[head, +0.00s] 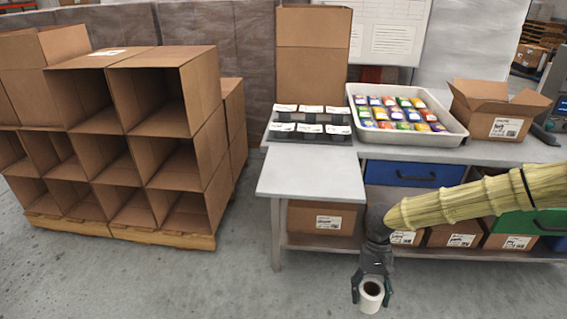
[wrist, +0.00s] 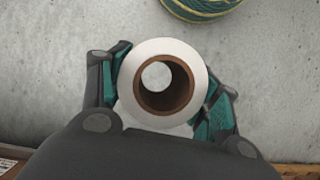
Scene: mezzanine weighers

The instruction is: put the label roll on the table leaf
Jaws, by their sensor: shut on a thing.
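The label roll (head: 369,297) is white with a brown core. My gripper (head: 372,290) is shut on it, with one finger on each side, and holds it in front of the bench, lower in the picture than the table. In the wrist view the label roll (wrist: 200,72) sits between the teal-padded fingers of my gripper (wrist: 163,92), its core opening facing the camera. The table leaf (head: 310,178) is the light grey flat top at the left front of the bench. Its front part is bare. It lies up and to the left of my gripper in the head view.
A dark tray (head: 310,140) with several white-topped items lies behind the leaf. A white bin (head: 455,133) of colourful packets and an open carton (head: 500,108) stand on the bench. Stacked open boxes (head: 130,130) stand left. Blue drawer (head: 400,173) and cartons sit below.

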